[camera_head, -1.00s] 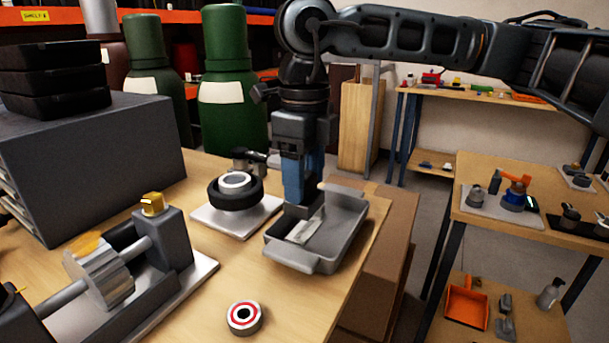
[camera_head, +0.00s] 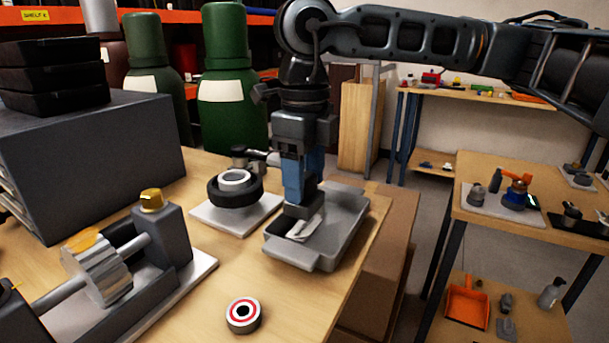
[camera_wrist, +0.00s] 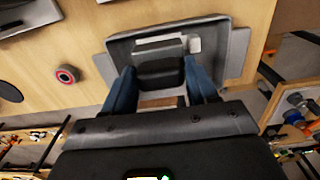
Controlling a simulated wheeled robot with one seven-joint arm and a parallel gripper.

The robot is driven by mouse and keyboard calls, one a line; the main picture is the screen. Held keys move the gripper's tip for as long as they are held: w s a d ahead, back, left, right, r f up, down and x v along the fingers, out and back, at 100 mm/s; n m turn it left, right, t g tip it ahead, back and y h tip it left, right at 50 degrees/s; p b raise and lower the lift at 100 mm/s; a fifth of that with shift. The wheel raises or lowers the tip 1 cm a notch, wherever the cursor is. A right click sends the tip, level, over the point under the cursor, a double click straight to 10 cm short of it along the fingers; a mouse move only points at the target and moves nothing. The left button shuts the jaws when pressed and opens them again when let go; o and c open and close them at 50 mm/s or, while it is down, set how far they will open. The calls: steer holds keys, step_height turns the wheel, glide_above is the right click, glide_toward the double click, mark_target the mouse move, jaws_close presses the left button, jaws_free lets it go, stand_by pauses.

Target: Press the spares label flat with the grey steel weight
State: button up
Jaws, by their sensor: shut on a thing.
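My gripper (camera_head: 303,178), with blue fingers, points straight down over a grey tray (camera_head: 322,257) on the wooden bench. It is shut on a dark grey block, which I take to be the steel weight (camera_head: 303,205). In the wrist view the weight (camera_wrist: 160,73) sits between the two fingers. A pale label (camera_head: 305,230) lies in the tray, just under and in front of the weight, partly covered by it. The wrist view shows the label (camera_wrist: 158,43) and a small white patch (camera_wrist: 195,44) beside it. I cannot tell whether the weight touches the label.
A black ring (camera_head: 235,187) stands on a pale plate left of the tray. A red-and-white round piece (camera_head: 243,315) lies nearer the front. A machine with a metal roller (camera_head: 100,265) is at left. Bare bench lies between them. The tray sits near the bench's right edge.

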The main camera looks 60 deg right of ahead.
steer(key=shift+f+b, duration=1.85)
steer(key=shift+b, duration=0.05)
stand_by(4.3)
stand_by(1.0)
steer(key=shift+r+p, duration=1.7)
steer(key=shift+r, duration=2.4)
